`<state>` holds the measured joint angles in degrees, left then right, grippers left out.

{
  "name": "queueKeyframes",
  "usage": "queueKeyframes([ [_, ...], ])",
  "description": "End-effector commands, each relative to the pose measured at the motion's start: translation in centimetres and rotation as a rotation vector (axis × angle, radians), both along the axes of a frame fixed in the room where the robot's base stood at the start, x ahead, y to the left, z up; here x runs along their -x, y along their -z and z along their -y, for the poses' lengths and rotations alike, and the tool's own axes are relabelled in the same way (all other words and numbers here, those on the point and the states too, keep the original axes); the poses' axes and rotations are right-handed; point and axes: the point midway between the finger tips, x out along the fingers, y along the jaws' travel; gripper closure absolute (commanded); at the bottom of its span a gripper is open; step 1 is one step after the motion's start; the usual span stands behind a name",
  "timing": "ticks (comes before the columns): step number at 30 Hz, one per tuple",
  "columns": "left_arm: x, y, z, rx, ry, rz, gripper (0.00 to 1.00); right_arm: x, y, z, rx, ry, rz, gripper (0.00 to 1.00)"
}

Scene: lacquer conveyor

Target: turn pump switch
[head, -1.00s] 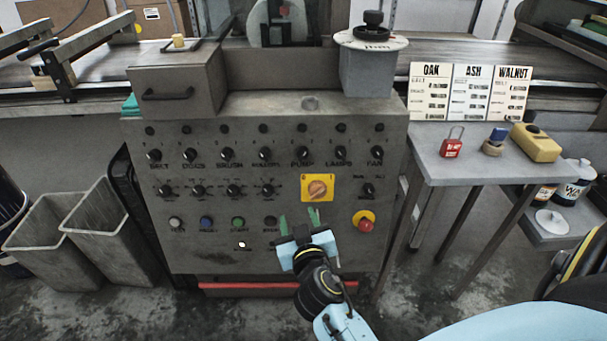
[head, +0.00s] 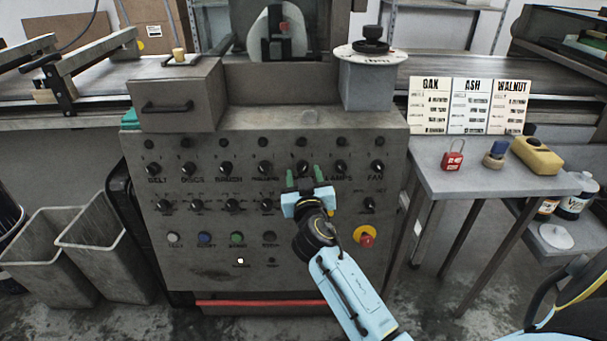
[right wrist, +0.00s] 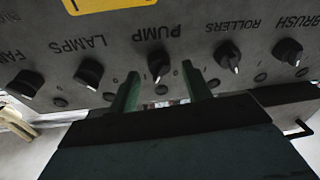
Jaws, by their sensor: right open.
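The pump switch is a small black knob (head: 302,167) in the upper row of knobs on the grey control panel. In the right wrist view, which shows the panel upside down, the pump knob (right wrist: 159,64) sits by its PUMP label with a pale pointer mark. My right gripper (head: 304,176) is open in front of the panel at this knob. Its two green fingertips (right wrist: 160,70) lie on either side of the knob in the picture. I see no contact, and the depth gap is unclear. My left gripper is out of view.
The rollers knob (right wrist: 227,57) and lamps knob (right wrist: 89,73) flank the pump knob closely. A yellow plate (right wrist: 100,4) is mostly hidden behind my gripper in the head view. A red emergency button (head: 366,240) is lower right. A side table (head: 450,180) stands at right.

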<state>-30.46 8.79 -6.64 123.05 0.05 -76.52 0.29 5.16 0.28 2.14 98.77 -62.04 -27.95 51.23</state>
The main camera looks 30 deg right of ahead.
Motion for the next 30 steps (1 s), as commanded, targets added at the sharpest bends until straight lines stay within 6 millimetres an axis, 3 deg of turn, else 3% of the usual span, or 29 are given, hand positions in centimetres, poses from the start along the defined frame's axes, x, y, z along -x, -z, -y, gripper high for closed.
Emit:
queueKeyframes([
  [13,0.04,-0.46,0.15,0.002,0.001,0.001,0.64,-1.04,-0.02,0.54,0.0,0.0,0.0,0.51],
  [23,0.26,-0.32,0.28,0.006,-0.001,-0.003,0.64,-1.02,0.0,0.51,0.0,0.0,0.0,0.94],
  [30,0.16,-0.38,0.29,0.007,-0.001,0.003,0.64,-1.0,-0.04,0.52,0.015,-0.004,-0.01,0.95],
])
